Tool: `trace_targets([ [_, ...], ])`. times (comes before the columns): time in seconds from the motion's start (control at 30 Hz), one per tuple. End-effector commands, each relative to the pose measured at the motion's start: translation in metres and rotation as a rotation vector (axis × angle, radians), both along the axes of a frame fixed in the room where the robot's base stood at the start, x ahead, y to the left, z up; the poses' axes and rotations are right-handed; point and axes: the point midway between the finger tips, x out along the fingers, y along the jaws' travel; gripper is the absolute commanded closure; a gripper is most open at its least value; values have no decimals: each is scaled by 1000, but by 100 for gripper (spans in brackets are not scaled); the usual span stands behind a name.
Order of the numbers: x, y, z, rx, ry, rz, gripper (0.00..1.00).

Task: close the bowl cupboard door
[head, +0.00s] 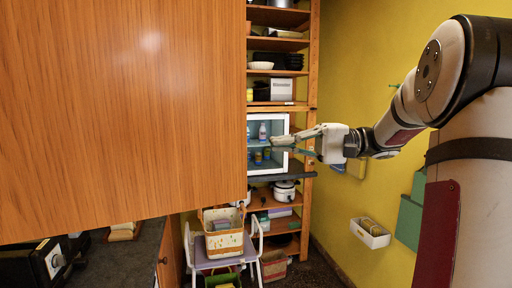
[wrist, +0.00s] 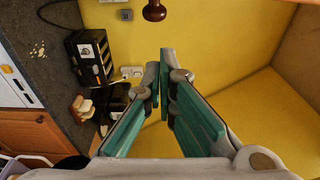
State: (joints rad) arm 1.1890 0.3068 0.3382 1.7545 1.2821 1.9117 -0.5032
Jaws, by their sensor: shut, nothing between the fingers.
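A large orange wood-grain panel (head: 120,110) fills the left half of the head view, close to the camera. It looks like a cupboard front or door; no handle or hinge shows, and I cannot tell how far open it is. My gripper (head: 275,142) is right of the panel's edge in the head view, with clear space between them in the picture. In the wrist view my gripper (wrist: 161,75) has its fingertips together, with nothing held. A dark brown round knob (wrist: 154,11) shows beyond the fingertips; what it belongs to is unclear.
A wooden shelf unit (head: 312,70) holds dishes and a white-framed box (head: 283,130). A basket (head: 223,240) sits on a folding stool below. A dark counter (head: 125,265) holds a black toaster (head: 35,265), also in the wrist view (wrist: 88,52). The yellow wall (head: 370,60) is at right.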

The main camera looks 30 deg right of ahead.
Motion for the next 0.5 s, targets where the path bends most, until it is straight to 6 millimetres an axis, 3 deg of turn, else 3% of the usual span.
trace_targets([
  [0.47,36,83,1,-3,3,5,100],
  [0.5,30,84,1,-3,6,0,100],
])
